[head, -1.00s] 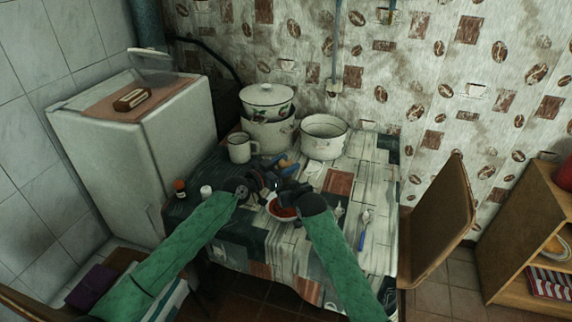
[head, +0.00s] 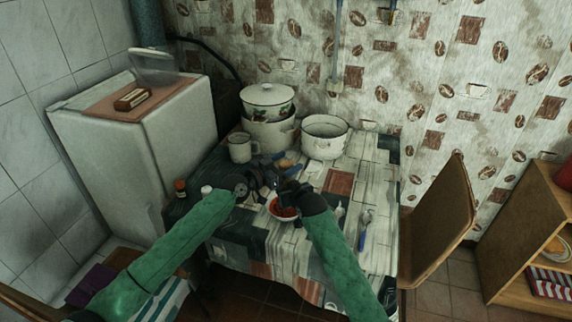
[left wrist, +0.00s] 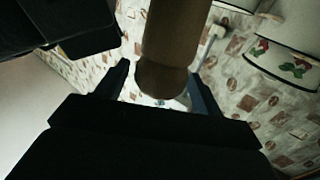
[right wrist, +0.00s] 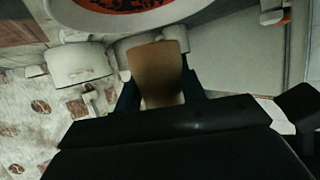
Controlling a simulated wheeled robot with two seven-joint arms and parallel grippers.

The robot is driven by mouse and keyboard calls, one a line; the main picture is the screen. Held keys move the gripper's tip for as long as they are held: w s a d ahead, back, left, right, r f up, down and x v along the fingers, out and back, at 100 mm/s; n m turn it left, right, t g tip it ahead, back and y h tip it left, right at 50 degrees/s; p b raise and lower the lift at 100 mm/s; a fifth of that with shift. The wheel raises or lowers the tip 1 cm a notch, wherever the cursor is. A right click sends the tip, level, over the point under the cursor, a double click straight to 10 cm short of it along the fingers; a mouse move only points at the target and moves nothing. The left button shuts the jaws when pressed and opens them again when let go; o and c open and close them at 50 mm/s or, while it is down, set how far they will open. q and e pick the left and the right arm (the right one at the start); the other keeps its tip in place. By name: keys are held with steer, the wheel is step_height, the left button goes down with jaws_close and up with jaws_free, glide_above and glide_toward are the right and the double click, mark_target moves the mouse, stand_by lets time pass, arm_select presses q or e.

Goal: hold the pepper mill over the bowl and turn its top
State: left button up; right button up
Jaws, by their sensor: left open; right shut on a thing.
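The brown wooden pepper mill shows in the left wrist view (left wrist: 172,50), its rounded end between the spread fingers of my left gripper (left wrist: 160,95). That gripper is open around the mill's end. In the right wrist view the mill's body (right wrist: 158,70) is between the fingers of my right gripper (right wrist: 160,95), which is shut on it. The white bowl with red contents (head: 283,214) stands on the table, close under my grippers; its rim and red inside also show in the right wrist view (right wrist: 125,5). In the head view the grippers mostly hide the mill.
A white mug (head: 240,148), stacked pots (head: 268,132) and an open pot (head: 324,140) stand behind my grippers. A small brown bottle with a red cap (head: 181,188) is at the left. A blue-handled utensil (head: 363,232) lies right of the bowl on the patterned tablecloth (head: 255,250).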

arm_select(q)
step_height(320, 180, up, 10)
steer(key=shift+f, duration=0.25)
steer(key=shift+a, duration=0.1)
stand_by(0.5)
steer(key=m, duration=0.2)
steer(key=w+a+m+t+y, duration=0.1)
steer(key=m, duration=0.1)
steer(key=shift+w+a+f, duration=0.1)
steer(key=shift+f, duration=0.05)
steer(key=a+m+t+y, duration=0.1)
steer(key=m, duration=0.4)
steer(key=m+g+h, duration=0.2)
steer(key=m, duration=2.5)
glide_toward(286, 160)
steer(key=x, duration=0.4)
steer(key=f+x, duration=0.1)
steer(key=x, duration=0.6)
steer(key=shift+w+d+f, duration=0.2)
steer(key=shift+w+f, duration=0.05)
steer(key=shift+f, duration=0.15)
steer(key=c, duration=1)
